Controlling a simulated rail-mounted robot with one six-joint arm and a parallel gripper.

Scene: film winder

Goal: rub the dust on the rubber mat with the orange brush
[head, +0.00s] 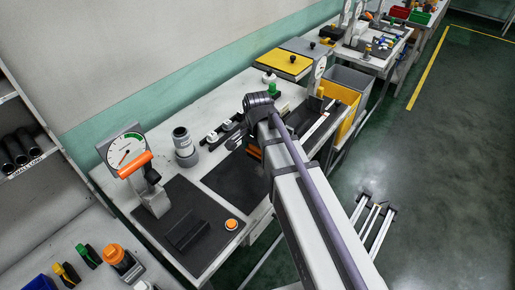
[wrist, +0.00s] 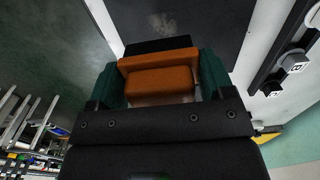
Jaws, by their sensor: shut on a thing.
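My gripper (wrist: 162,82) is shut on the orange brush (wrist: 160,84), with one green-padded finger on each side of it in the wrist view. A dark strip shows along the brush's far edge. The dark rubber mat (head: 232,180) lies on the bench under and beside my gripper. I cannot tell whether the brush touches the mat.
A dial gauge press with an orange handle (head: 135,164) stands on another dark mat at left, by an orange button (head: 231,224). A grey cylinder (head: 184,146) stands behind. A yellow-lidded box (head: 287,64) and yellow bin (head: 346,103) are farther back.

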